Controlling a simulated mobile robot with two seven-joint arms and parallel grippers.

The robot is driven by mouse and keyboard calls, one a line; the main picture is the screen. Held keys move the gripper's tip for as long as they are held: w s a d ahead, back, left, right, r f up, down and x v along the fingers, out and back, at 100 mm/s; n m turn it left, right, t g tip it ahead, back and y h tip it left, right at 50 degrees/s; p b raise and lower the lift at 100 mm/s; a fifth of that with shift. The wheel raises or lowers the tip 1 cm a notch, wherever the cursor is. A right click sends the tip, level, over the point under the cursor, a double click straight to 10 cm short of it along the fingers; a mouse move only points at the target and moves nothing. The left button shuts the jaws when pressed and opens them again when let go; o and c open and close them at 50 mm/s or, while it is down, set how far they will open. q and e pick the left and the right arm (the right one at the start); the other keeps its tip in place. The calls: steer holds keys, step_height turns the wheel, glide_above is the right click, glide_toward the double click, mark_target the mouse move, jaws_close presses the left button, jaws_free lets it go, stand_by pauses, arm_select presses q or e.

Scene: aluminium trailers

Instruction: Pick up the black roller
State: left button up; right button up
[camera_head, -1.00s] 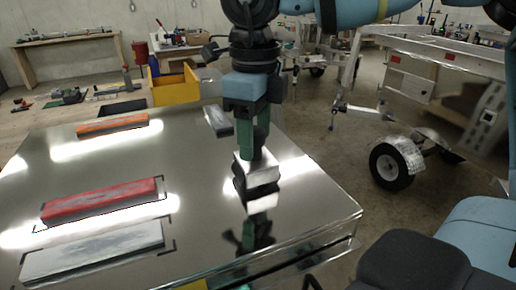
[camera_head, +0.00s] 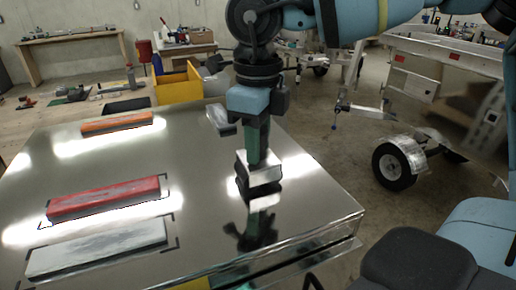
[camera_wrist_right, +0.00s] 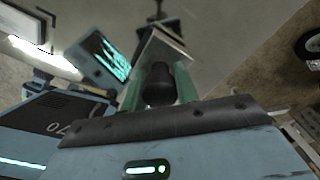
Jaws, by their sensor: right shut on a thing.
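In the right wrist view, the green fingers of the gripper (camera_wrist_right: 160,88) are shut on a dark rounded black thing (camera_wrist_right: 158,84), which looks like the black roller. The metal block (camera_wrist_right: 168,48) shows just beyond the fingers. In the head view the fingers and block hide the roller. My left gripper is not in view.
A red bar (camera_head: 105,198), an orange bar (camera_head: 116,122) and a whitish bar (camera_head: 98,248) lie on the left of the table. A grey block (camera_head: 220,119) lies near its back edge. A yellow bin (camera_head: 178,87) stands behind. A trailer wheel (camera_head: 393,166) is at right.

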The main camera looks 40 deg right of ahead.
steer(key=shift+r, duration=0.1)
steer(key=shift+r, duration=0.5)
step_height(320, 180, up, 2)
steer(key=shift+r+b, duration=0.1)
steer(key=shift+b, duration=0.35)
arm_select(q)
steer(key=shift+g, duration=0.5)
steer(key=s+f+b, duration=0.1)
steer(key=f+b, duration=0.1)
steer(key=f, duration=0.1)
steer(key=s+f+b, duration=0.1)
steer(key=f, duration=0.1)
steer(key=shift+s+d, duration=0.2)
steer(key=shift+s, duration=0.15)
arm_select(e)
steer(key=s+a+r, duration=0.1)
steer(key=s+a, duration=0.9)
steer(key=a, duration=0.2)
steer(key=shift+a+r, duration=0.3)
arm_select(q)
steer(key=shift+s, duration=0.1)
arm_select(e)
steer(key=o, duration=0.5)
steer(key=shift+c, duration=1.4)
